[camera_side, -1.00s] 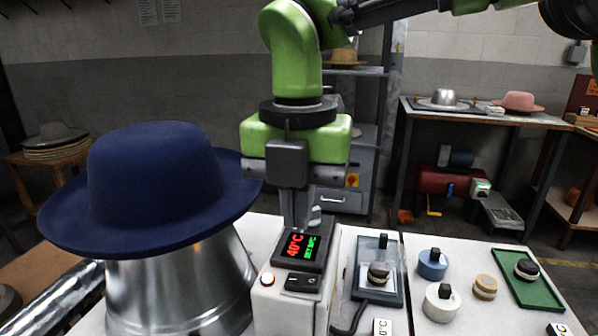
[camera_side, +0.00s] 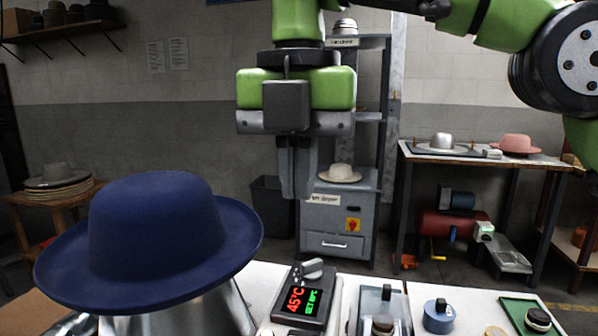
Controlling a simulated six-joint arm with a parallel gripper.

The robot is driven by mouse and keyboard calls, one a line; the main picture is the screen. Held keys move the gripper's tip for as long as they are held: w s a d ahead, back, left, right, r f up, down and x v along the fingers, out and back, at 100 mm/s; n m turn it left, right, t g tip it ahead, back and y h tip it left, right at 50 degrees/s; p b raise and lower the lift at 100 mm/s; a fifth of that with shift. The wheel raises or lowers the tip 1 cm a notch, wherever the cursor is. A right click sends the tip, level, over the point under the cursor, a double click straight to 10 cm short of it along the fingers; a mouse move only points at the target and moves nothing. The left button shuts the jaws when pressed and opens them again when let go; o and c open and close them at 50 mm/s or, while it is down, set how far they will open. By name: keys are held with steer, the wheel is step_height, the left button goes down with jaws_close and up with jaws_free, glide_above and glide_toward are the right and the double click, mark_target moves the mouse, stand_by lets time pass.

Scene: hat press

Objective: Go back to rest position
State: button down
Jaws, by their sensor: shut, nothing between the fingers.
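My gripper (camera_side: 297,188) points straight down, in the upper middle of the view. Its fingers are together with nothing between them. It hangs above the temperature control box (camera_side: 305,298), clear of it. The box display reads 45°C in red, with green set digits below that are hard to read. A grey knob sits on top of the box. The navy blue hat (camera_side: 150,240) sits on the metal press form (camera_side: 185,315) at the left, apart from my gripper.
On the white table stand a grey switch plate (camera_side: 382,302), a blue round piece (camera_side: 438,316) and a green tray (camera_side: 520,308). A grey shelf and cabinet (camera_side: 338,215) stand behind my gripper. A side table (camera_side: 480,156) at the right holds two hats. The air around my gripper is free.

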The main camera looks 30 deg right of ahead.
stand_by(0.3)
steer(key=s+d+r+m+t+y, duration=0.1)
steer(key=s+d+m, duration=0.2)
steer(key=d+m, duration=0.35)
steer(key=s+d+r+m+t, duration=0.2)
steer(key=d+m, duration=0.3)
steer(key=m, duration=0.2)
steer(key=s+d+f+m+t, duration=0.1)
steer(key=s+d+f+m, duration=0.1)
steer(key=m, duration=0.4)
steer(key=s+d+f+m+t, duration=0.1)
steer(key=s+d+f+m, duration=0.1)
steer(key=s+m, duration=0.2)
steer(key=s+d+f+m+t+y, duration=0.1)
steer(key=s+d+f+m+t, duration=0.1)
steer(key=m, duration=0.5)
steer(key=shift+s+f+m, duration=0.35)
steer(key=shift+s+f, duration=0.25)
steer(key=shift+s, duration=0.45)
